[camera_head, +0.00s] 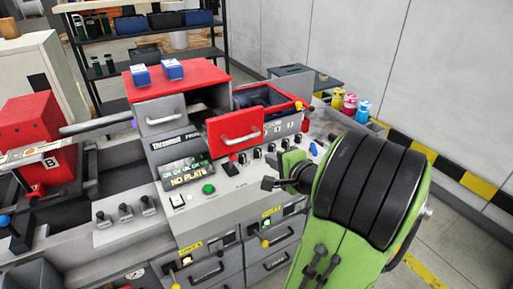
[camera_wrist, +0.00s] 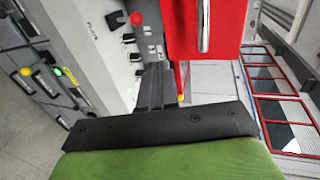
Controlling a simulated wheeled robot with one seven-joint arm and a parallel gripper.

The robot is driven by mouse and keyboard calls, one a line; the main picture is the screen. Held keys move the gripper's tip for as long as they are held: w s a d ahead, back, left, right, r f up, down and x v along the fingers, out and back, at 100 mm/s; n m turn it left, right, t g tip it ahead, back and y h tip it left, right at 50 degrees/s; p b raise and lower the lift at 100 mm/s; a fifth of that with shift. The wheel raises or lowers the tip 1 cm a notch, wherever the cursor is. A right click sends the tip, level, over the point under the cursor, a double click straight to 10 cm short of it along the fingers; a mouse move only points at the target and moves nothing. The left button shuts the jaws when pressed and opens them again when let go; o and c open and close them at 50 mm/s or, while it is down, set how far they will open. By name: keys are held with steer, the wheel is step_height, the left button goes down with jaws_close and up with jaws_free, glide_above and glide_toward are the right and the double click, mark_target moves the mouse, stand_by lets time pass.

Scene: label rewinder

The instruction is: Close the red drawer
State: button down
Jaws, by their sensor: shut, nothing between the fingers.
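The red drawer (camera_head: 236,131) is pulled out of the upper right part of the grey machine, and its dark interior shows behind the front. Its red front has a silver bar handle (camera_head: 240,138). In the wrist view the red front (camera_wrist: 185,35) and its handle (camera_wrist: 204,25) fill the upper middle. My gripper (camera_head: 269,184) is shut and empty, below and right of the drawer front in the head view. In the wrist view its dark fingers (camera_wrist: 155,80) point toward the area beside the red front. A gap to the drawer appears in the head view; contact is not visible.
The machine's control panel (camera_head: 232,190) with knobs and a green button lies below the drawer. A grey drawer under a red top (camera_head: 178,84) is at left. Colored bottles (camera_head: 350,104) stand at the right, near a striped wall edge. Shelving is behind.

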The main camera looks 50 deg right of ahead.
steer(key=r+p+x, duration=0.1)
steer(key=x, duration=0.6)
steer(key=shift+w+p, duration=0.35)
steer(key=shift+w, duration=0.05)
steer(key=shift+d, duration=0.15)
